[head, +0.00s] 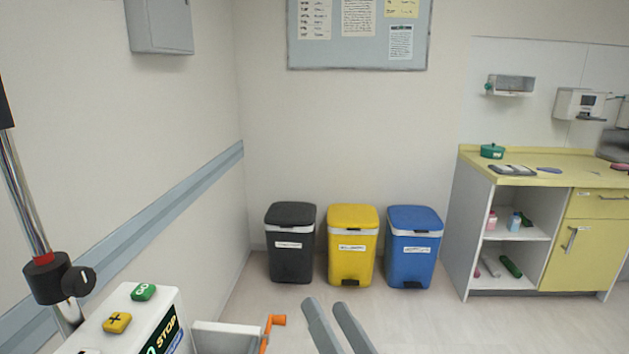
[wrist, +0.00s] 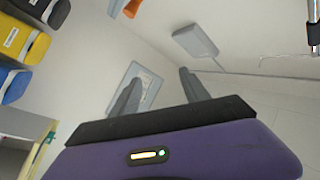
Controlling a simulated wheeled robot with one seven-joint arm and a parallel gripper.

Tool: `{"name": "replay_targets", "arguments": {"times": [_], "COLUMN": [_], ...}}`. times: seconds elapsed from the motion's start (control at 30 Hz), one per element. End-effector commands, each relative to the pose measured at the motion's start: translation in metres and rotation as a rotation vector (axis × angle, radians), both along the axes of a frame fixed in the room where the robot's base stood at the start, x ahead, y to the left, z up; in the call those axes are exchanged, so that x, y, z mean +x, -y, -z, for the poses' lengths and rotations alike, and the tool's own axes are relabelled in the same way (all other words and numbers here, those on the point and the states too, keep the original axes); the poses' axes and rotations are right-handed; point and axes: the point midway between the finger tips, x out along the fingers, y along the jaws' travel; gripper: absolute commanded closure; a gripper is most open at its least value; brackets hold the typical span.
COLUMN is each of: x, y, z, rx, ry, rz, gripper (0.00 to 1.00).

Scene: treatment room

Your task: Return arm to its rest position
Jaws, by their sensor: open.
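My gripper (head: 326,304) shows at the bottom middle of the head view as two grey fingers, parted with nothing between them. The rest of the arm is out of that view. In the wrist view my gripper (wrist: 159,72) shows its two grey fingers spread apart and empty, in front of a purple body with a black edge. That view is turned over, with the bins at its upper left. The fingers touch nothing that I can see.
An orange handle (head: 274,320) stands just left of the fingers, by a white device (head: 125,325) with buttons. Black (head: 291,258), yellow (head: 351,262) and blue (head: 414,263) bins stand along the wall. A yellow-topped counter (head: 560,167) is at right. Floor before the bins looks clear.

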Motion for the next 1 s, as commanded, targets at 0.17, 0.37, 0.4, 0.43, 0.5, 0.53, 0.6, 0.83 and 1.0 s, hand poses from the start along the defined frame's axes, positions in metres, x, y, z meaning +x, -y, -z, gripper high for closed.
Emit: {"name": "replay_targets", "arguments": {"times": [0.17,0.37,0.4,0.43,0.5,0.53,0.6,0.83,1.0], "x": [-0.045,-0.105,-0.119,-0.128,-0.152,-0.162,-0.186,-0.262,-0.312], "y": [0.054,0.101,0.109,0.114,0.126,0.130,0.139,0.160,0.170], "z": [0.045,0.079,0.084,0.088,0.094,0.098,0.103,0.118,0.135], "rx": [-0.111,-0.265,-0.298,-0.323,-0.380,-0.406,-0.464,-0.641,-0.731], "ry": [0.002,0.002,-0.001,-0.005,-0.011,-0.017,-0.028,-0.109,-0.223], "rz": [0.187,0.342,0.366,0.383,0.416,0.428,0.451,0.475,0.451], "gripper": [0.46,0.46,0.46,0.46,0.46,0.46,0.46,0.46,0.46]}}
